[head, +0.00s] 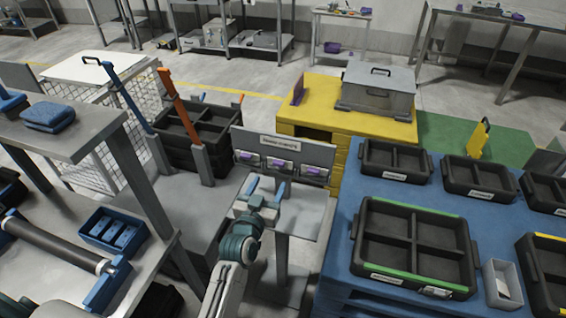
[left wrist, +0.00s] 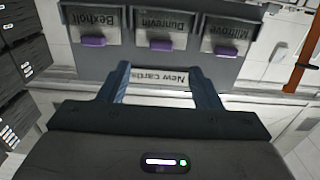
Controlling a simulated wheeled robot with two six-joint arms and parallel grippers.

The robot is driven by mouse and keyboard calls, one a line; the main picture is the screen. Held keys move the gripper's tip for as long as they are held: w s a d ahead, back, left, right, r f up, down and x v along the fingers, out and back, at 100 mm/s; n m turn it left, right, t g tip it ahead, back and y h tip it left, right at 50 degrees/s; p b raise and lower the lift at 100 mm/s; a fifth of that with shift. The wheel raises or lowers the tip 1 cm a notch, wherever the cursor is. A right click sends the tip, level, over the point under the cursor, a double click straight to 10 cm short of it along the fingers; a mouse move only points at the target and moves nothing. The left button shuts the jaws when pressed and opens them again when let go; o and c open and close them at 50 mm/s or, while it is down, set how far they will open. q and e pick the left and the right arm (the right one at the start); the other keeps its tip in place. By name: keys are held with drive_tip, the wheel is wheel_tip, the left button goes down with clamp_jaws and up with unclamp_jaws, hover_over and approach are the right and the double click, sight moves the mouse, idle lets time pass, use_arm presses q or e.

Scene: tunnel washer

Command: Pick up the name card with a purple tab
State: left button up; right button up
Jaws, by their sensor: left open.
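Three white name cards sit side by side in slots of a grey rack (head: 239,140), each with a purple tab: a left card (head: 247,158), a middle card (head: 281,165) and a right card (head: 313,171). In the left wrist view they show upside down; the card at left (left wrist: 93,28) reads Bexholt, beside a middle card (left wrist: 158,30) and another card (left wrist: 222,34). Their purple tabs face my gripper. My left gripper (head: 266,188) is open and empty, in front of the rack and apart from the cards. Its fingers (left wrist: 163,80) show in the left wrist view. My right gripper is out of view.
A blue table (head: 340,262) with black crates stands at right, a yellow platform (head: 350,122) with a grey case behind, a grey workbench (head: 60,255) at left.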

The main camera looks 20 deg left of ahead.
sight(278, 166)
use_arm(q)
drive_tip(key=w+p, duration=0.3)
drive_tip(key=w, duration=0.4)
drive_tip(key=shift+w+f, duration=0.3)
drive_tip(key=shift+w, duration=0.05)
drive_tip(key=shift+s, duration=0.1)
drive_tip(key=shift+c, duration=0.9)
drive_tip(key=c, duration=0.7)
drive_tip(key=shift+c, duration=0.9)
